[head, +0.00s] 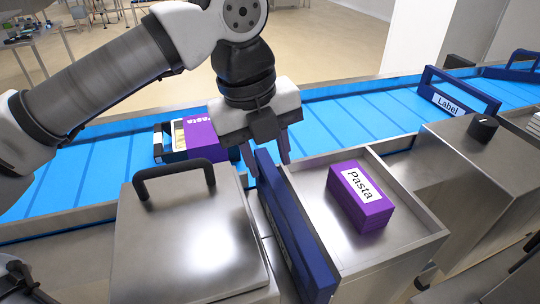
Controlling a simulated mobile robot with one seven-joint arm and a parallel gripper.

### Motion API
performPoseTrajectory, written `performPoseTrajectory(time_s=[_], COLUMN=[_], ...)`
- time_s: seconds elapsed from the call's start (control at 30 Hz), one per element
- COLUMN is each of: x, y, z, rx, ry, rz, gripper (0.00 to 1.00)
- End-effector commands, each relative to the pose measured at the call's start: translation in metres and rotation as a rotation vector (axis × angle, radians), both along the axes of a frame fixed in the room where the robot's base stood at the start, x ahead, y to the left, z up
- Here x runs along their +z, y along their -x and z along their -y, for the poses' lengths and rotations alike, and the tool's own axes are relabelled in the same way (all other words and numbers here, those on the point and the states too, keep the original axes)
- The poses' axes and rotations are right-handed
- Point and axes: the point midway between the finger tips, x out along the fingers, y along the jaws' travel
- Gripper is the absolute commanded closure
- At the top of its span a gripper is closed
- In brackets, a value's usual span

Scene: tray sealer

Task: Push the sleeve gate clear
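A dark blue upright panel (296,232), which I take for the sleeve gate, stands between a steel box with a black handle and a steel tray. No wording shows on it from here. My gripper (267,168) points down at the panel's far end, with its purple-grey fingers apart. In the picture one finger is on each side of the panel's far end. I cannot tell whether they touch it. Another blue gate (458,92), marked "Label", stands across the belt at the right.
A purple "Pasta" box (360,197) sits in the steel tray (408,242) right of the panel. A purple pasta pack (203,139) with an open end lies on the blue belt (350,110). The handled steel box (190,235) is close on the left. A black knob (483,128) is at right.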

Motion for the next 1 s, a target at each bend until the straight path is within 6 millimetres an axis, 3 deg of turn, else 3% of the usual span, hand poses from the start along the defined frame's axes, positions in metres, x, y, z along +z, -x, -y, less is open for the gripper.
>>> performPoseTrajectory(time_s=[0.03,0.2,0.5,1.0], x=[0.016,0.051,0.102,0.108], y=[0.001,0.003,0.008,0.009], z=[-0.002,-0.008,-0.018,-0.02], rx=[0.002,0.003,0.002,0.0], ry=[-0.001,0.0,0.001,0.0], rz=[0.0,-0.001,-0.002,-0.002], gripper=[0.64,0.64,0.64,0.64])
